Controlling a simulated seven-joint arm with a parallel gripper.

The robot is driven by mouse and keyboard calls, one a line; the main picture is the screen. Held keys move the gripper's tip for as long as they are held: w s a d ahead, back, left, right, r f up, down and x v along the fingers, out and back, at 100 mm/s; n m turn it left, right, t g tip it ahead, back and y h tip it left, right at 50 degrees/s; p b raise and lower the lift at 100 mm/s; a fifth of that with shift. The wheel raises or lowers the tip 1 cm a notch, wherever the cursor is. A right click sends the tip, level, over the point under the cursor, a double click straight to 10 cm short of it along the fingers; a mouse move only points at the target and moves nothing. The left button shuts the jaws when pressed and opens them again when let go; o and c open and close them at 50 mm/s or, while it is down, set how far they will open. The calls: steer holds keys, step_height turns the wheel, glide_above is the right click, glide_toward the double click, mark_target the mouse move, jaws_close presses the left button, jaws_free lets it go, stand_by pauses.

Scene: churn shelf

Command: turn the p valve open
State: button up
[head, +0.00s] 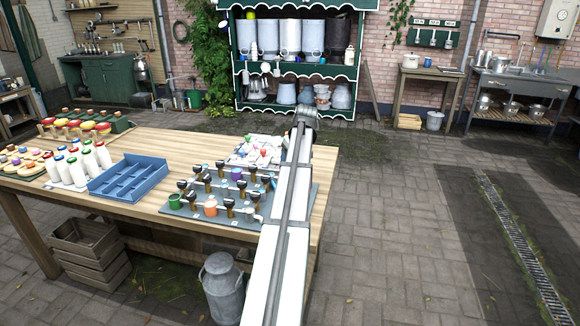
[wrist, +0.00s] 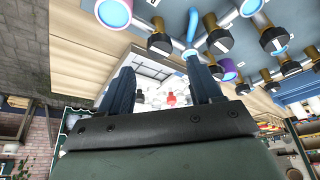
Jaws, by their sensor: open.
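The valve board (head: 195,208) lies on the wooden table, with rows of dark-knobbed valves (head: 229,204) on brass-coloured bodies. Its small white labels are too small to read, so I cannot tell which valve is the p valve. In the wrist view, dark-capped valves (wrist: 273,40) fill the upper right, and a blue bent pipe (wrist: 192,28) stands just beyond one fingertip. My gripper (wrist: 160,78) has its two dark blue fingers spread apart with nothing between them. It seems apart from the valves. In the head view my arm hides the board's right edge, and the fingers cannot be made out.
A white tray with small parts (head: 257,150) lies behind the board. A blue divided tray (head: 128,180) and several white bottles (head: 75,172) stand left of it. Green, orange (head: 210,208) and purple cups sit among the valves. A metal churn (head: 221,285) stands on the floor in front.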

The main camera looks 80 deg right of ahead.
steer(key=v, duration=0.7)
steer(key=shift+r, duration=0.2)
steer(key=shift+s+a, duration=0.1)
steer(key=w+a+f+n+y, duration=0.2)
steer(key=a+f, duration=0.4)
steer(key=a, duration=0.4)
steer(key=w+a+f+n+y, duration=0.25)
steer(key=a+f, duration=0.35)
steer(key=a, duration=0.4)
steer(key=w+a+f+n+y, duration=0.1)
steer(key=a+f+y, duration=0.2)
steer(key=a+f, duration=0.5)
steer(key=w+a+f+g, duration=0.3)
steer(key=w+a+f, duration=0.6)
steer(key=a+f, duration=0.35)
steer(key=w+a+f+g, duration=0.2)
steer(key=w+a+f, duration=0.6)
steer(key=a+f, duration=0.4)
steer(key=s+a+f+n+g+h, duration=0.1)
steer(key=a+f+g, duration=0.1)
steer(key=a+f, duration=0.45)
steer(key=s+a+f+n+g, duration=0.15)
steer(key=a+f, duration=0.25)
steer(key=a, duration=0.6)
steer(key=s+a+f+g+h, duration=0.1)
steer(key=s+a+f+h, duration=0.2)
steer(key=s+a+f, duration=0.6)
steer(key=shift+s+a+n, duration=0.4)
steer(key=shift+s+a, duration=0.25)
steer(key=shift+s, duration=0.85)
